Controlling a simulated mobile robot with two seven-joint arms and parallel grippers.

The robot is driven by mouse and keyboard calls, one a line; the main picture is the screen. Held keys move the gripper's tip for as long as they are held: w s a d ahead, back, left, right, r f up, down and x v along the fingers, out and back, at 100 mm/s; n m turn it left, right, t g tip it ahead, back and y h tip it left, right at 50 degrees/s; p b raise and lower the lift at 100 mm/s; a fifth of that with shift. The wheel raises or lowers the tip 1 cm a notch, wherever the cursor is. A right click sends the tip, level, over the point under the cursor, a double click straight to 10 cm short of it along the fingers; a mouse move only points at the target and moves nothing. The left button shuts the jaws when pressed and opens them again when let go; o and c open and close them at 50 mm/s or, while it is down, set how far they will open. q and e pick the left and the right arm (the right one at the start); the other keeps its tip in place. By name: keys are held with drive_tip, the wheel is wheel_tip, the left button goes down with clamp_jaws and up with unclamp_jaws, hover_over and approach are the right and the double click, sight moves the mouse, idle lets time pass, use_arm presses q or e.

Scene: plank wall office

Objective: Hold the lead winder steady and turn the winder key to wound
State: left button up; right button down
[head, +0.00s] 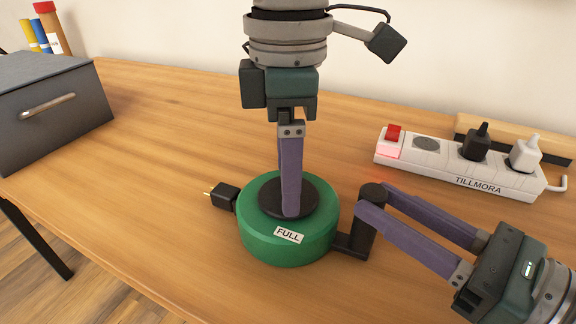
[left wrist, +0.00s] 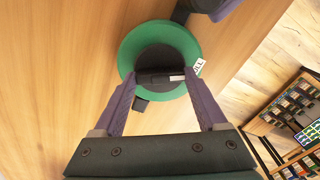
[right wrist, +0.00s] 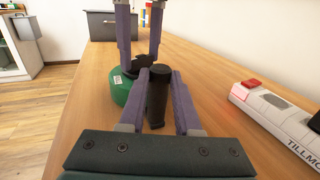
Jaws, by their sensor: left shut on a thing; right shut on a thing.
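The lead winder (head: 270,248) is a round green drum lying flat on the desk, with a white "FULL" label on its side and a black disc on top. A black plug (head: 223,195) sticks out at its left. The winder key (left wrist: 155,78) is a dark bar across the disc, with a light mark at one end. My left gripper (head: 291,212) reaches down from above and is shut on the key; its finger hides the key in the head view. My right gripper (head: 371,196) is shut on the winder's upright black post (right wrist: 158,98), at the drum's right.
A white power strip (head: 455,168) marked TILLMORA, with a lit red switch and plugs, lies at the right behind my right gripper. A grey box (head: 50,105) with a handle stands at the left. The desk (head: 140,160) between box and winder is clear.

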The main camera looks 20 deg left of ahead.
use_arm(q)
drive_tip(key=o, duration=1.3)
drive_tip(key=shift+r, duration=0.15)
wheel_tip(320, 180, up, 12)
use_arm(e)
drive_tip(key=c, duration=0.5)
unclamp_jaws()
